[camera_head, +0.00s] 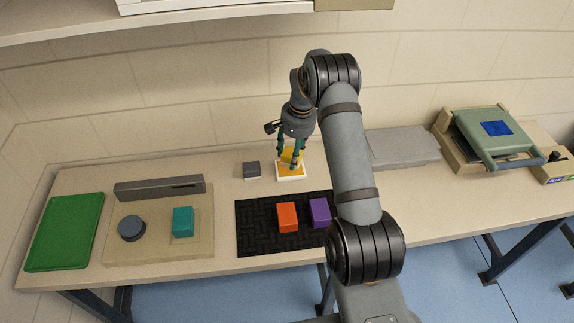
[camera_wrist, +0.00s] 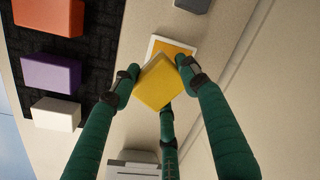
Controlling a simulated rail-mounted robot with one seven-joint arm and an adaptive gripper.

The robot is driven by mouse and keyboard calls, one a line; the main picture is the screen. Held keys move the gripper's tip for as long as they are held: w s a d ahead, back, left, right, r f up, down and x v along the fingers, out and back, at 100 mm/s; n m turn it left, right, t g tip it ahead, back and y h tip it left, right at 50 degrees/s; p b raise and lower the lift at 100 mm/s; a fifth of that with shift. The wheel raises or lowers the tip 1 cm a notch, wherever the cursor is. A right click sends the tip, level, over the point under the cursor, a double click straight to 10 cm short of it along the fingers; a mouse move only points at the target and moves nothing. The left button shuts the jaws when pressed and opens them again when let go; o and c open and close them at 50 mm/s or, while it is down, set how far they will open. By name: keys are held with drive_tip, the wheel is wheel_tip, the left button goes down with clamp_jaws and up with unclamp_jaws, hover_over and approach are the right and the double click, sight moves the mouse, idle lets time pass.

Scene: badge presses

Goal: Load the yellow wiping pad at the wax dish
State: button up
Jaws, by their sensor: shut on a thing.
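My gripper (camera_head: 292,160) is shut on the yellow wiping pad (camera_head: 287,153), above the wax dish. In the wrist view, my gripper's fingers (camera_wrist: 157,72) pinch the yellow pad (camera_wrist: 156,88) from both sides, and a third finger shows below it. The wax dish (camera_head: 280,177) is white-rimmed with an orange-yellow inside, on the table behind the black mat. In the wrist view the pad overlaps part of the dish (camera_wrist: 153,45). Whether the pad touches the wax I cannot tell.
The black mat (camera_head: 258,240) holds an orange block (camera_head: 287,217) and a purple block (camera_head: 320,212); a white block (camera_wrist: 56,114) shows in the wrist view. A dark grey block (camera_head: 252,170) stands left of the dish. A tan board (camera_head: 155,250) with a teal block (camera_head: 183,221) is further left.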

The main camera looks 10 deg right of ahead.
sight(290, 161)
drive_tip(key=shift+w+r+m, duration=0.15)
drive_tip(key=shift+w+r, duration=0.15)
drive_tip(key=shift+w, duration=0.35)
drive_tip(key=shift+w+r+m, duration=0.15)
drive_tip(key=shift+w+r, duration=0.15)
drive_tip(key=shift+w, duration=0.3)
drive_tip(key=shift+w+d+r+m, duration=0.1)
drive_tip(key=shift+m, duration=0.3)
drive_tip(key=shift+f+b, duration=1.8)
drive_tip(key=shift+f, duration=1.2)
drive_tip(key=shift+f+b, duration=0.5)
drive_tip(key=shift+f, duration=0.15)
